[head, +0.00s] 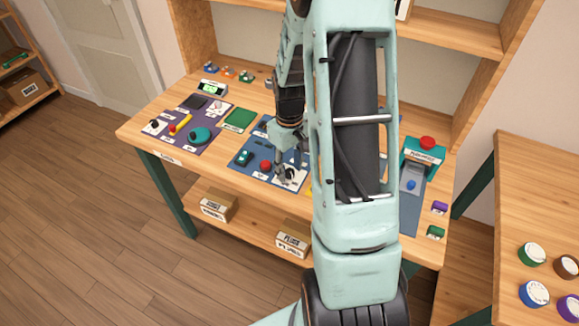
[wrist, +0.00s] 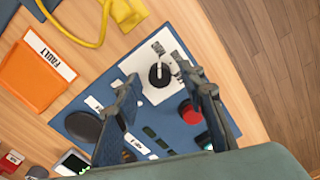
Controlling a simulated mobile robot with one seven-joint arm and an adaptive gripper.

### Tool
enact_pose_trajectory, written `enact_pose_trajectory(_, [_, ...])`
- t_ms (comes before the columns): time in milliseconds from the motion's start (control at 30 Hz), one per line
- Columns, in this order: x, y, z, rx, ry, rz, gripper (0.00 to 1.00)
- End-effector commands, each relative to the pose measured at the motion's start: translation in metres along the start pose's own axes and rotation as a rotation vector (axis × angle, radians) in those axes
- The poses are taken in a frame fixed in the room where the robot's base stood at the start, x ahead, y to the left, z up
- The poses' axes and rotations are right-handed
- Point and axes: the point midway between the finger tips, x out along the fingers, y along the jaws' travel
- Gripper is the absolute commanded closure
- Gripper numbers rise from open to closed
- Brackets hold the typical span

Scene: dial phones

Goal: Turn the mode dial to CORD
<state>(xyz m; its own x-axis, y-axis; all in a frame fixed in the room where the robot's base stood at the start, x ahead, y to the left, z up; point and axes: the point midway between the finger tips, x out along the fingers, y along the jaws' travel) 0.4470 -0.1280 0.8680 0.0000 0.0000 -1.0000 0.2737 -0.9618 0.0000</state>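The mode dial (wrist: 160,76) is a round black knob with a white pointer line on a white plate (wrist: 152,96). In the wrist view the pointer points toward the top of the picture. Small grey labels sit beside the knob; their text is too small to read. My gripper (wrist: 162,78) is open, its fingertips on either side of the knob in this view. I cannot tell whether they touch it. In the head view my gripper (head: 284,170) is low over the dial plate (head: 293,176), partly hiding the dial.
The blue panel (wrist: 85,125) also holds a red button (wrist: 190,112) and a dark round pad (wrist: 84,127). An orange tray (wrist: 35,75) labelled FAULT and a yellow cable (wrist: 90,42) lie beside it. My arm hides the bench's middle in the head view.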

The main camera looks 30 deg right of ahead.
Motion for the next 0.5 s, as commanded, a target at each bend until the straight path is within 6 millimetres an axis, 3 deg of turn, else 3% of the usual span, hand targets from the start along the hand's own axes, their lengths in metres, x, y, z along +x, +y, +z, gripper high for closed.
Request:
enact_pose_trajectory(200, [0.0004,0.0,0.0,0.0,0.0,0.0,0.63])
enact_pose_trajectory(500, [0.0001,0.0,0.0,0.0,0.0,0.0,0.95])
